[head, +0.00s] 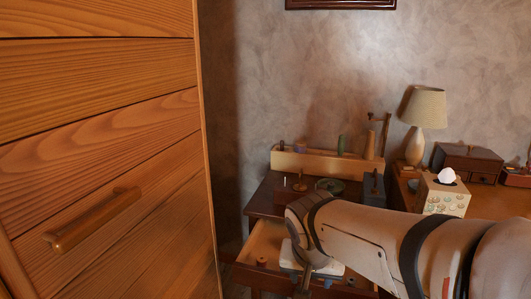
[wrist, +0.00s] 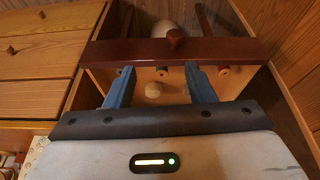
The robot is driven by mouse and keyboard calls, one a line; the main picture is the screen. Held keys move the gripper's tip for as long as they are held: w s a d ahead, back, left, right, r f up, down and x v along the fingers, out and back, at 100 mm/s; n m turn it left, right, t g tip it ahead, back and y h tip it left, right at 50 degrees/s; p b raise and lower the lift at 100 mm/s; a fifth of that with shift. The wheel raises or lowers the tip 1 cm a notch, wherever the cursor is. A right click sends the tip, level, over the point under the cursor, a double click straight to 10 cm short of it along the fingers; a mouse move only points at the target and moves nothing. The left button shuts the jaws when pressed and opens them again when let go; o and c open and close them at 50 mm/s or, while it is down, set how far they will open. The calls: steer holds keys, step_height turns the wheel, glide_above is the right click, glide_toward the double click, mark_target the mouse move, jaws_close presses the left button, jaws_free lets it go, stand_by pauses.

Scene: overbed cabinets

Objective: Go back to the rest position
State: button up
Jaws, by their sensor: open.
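My gripper (wrist: 160,88) is open, with its two blue fingers apart and nothing visible between their tips. In the wrist view the fingers overlap an open drawer with a dark red-brown front (wrist: 130,52) and a round knob (wrist: 175,38). A round wooden piece (wrist: 153,90) shows between the fingers; I cannot tell how far it is below them. In the head view my arm (head: 365,240) reaches in from the right over the open drawer (head: 262,240).
A wooden cabinet front with a bar handle (head: 92,220) stands close on the left. Behind the drawer are a dark tabletop (head: 262,200), a long wooden box (head: 320,163), a lamp (head: 423,108), a tissue box (head: 442,197) and a small chest (head: 466,162).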

steer(key=s+d+r+n+p, duration=0.1)
steer(key=s+r+p, duration=0.3)
steer(key=r+p, duration=0.6)
steer(key=s+d+r+n+g+y+p, duration=0.1)
steer(key=s+d+r+p, duration=0.3)
steer(key=r+p, duration=0.6)
steer(key=shift+s+d+r+n+p, duration=0.25)
steer(key=shift+s+n+p, duration=0.1)
steer(key=shift+n+p, duration=0.1)
steer(key=shift+f, duration=0.1)
